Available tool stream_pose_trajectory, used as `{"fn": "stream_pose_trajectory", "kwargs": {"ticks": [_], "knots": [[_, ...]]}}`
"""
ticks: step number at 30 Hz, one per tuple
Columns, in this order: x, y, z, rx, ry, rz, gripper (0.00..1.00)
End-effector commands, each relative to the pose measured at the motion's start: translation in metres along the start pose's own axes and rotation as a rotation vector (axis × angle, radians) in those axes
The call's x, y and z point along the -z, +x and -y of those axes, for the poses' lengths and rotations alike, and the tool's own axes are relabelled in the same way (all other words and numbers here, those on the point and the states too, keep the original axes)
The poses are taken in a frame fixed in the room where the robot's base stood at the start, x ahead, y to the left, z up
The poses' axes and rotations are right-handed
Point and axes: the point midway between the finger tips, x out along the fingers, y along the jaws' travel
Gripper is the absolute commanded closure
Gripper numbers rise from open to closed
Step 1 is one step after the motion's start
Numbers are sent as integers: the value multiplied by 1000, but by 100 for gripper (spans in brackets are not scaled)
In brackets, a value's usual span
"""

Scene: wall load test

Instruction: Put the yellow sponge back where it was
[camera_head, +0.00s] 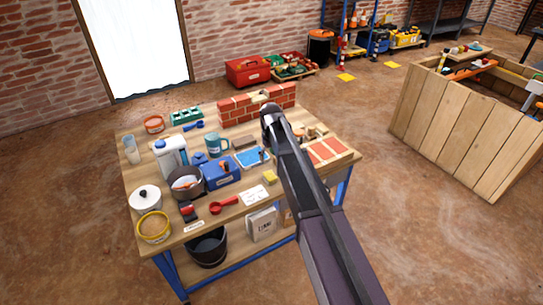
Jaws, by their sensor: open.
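A small yellow block that looks like the sponge (270,177) lies on the wooden workbench (307,193), near its front edge. It is just left of my arm and right of a white sheet (254,195). My dark arm reaches from the bottom right up over the bench and ends in a rounded joint near the low brick wall (240,109). I cannot make out my gripper's fingers; they seem hidden behind the arm. Nothing visible touches the sponge.
The bench is crowded: a blue box (221,174), a dark pot (186,184), a white jug (170,158), a teal mug (213,146), a red scoop (223,205) and a blue tray (252,157). A large wooden crate (450,140) stands at right. Open floor lies between.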

Motion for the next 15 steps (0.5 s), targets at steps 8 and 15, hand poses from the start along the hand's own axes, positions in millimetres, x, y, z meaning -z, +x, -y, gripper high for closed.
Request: {"fn": "stream_pose_trajectory", "kwargs": {"ticks": [8,15], "knots": [[-10,0,-3,0,14,0,4],[-74,0,-21,0,115,0,4]]}}
